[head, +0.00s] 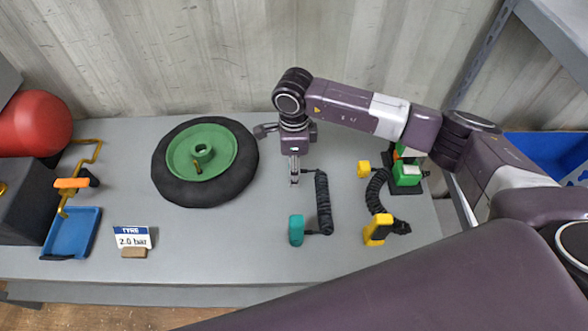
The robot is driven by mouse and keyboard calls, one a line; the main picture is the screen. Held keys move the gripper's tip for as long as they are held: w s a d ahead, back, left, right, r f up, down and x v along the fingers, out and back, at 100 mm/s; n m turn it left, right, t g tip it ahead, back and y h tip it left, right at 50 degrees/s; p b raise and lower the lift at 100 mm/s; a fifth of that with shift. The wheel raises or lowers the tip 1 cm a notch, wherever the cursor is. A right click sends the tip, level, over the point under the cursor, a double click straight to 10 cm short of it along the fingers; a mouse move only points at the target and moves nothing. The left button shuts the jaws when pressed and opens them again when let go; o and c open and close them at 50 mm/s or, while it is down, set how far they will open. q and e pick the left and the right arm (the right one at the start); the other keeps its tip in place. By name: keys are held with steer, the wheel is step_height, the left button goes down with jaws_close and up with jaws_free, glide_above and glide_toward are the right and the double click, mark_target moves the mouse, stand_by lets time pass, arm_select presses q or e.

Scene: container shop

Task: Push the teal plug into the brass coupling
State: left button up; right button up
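A teal piece (296,230) lies on the grey bench, joined to a black coiled hose (323,203). The hose's upper end runs to the fingers of my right gripper (294,179), which points down above the bench. The fingers look close together; whether a teal plug is between them is too small to tell. A brass-coloured pipe (97,152) with an orange lever (72,183) stands at the far left, well apart from my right gripper. I cannot make out which part of it is the coupling. My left gripper is not in view.
A black tyre on a green wheel (235,185) lies between my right gripper and the pipe. A red tank (35,122), blue tray (70,235) and "TYRE 2.0 bar" sign (132,238) are left. A second coiled hose with yellow ends (376,230) and a green-black device (407,174) are right.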

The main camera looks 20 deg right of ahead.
steer(key=shift+c, duration=0.5)
steer(key=c, duration=1.1)
steer(key=shift+o, duration=0.2)
steer(key=shift+r, duration=0.15)
step_height(320, 180, up, 20)
steer(key=b, duration=0.4)
steer(key=s+d+f+n, duration=0.2)
steer(key=s+f+n, duration=0.1)
steer(key=s+n, duration=0.4)
steer(key=s+d+f+n, duration=0.2)
steer(key=s+n, duration=0.5)
steer(key=n, duration=0.7)
steer(key=shift+f, duration=0.75)
